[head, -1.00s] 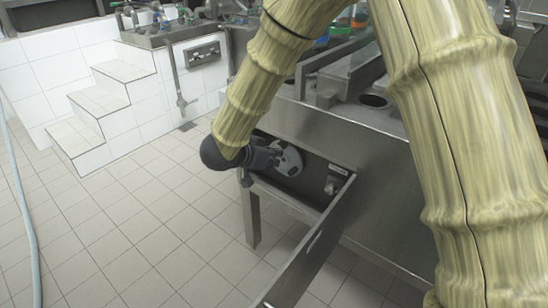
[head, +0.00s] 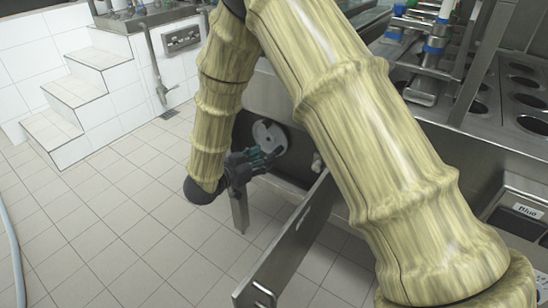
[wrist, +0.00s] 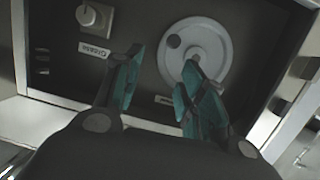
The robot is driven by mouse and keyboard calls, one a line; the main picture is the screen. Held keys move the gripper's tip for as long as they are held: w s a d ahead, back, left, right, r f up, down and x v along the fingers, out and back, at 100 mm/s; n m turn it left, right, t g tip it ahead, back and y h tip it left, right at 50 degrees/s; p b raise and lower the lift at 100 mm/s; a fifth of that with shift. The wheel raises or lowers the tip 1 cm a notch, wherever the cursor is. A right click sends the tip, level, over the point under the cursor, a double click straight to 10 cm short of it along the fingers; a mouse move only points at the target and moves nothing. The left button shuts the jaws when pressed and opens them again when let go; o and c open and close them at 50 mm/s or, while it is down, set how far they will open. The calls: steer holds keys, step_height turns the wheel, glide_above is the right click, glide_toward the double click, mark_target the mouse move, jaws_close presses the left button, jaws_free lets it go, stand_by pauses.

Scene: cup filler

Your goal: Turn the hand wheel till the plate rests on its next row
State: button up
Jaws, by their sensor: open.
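The hand wheel (head: 269,136) is a pale grey disc with a dark round spot near its rim, set in a dark recess in the machine's side. In the wrist view the wheel (wrist: 210,48) shows its dark spot at the upper left. My gripper (head: 266,156) is in front of the recess, just below the wheel. In the wrist view its teal-padded fingers (wrist: 162,66) are apart with nothing between them. The right finger overlaps the wheel's lower part; I cannot tell whether it touches.
A small knob (wrist: 95,17) with a label sits left of the wheel. An open metal door (head: 292,240) sticks out from the recess toward me. The steel machine top (head: 480,135) with round holes is at right.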

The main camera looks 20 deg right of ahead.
mark_target(267, 141)
step_height(267, 141, down, 5)
steer(key=a+t+h+b, duration=0.1)
steer(key=a+t, duration=0.1)
steer(key=x, duration=0.3)
steer(key=b+x, duration=0.1)
steer(key=x, duration=0.3)
steer(key=r+b+x, duration=0.1)
steer(key=x, duration=0.2)
steer(key=shift+d+f, duration=0.1)
steer(key=shift+d, duration=0.3)
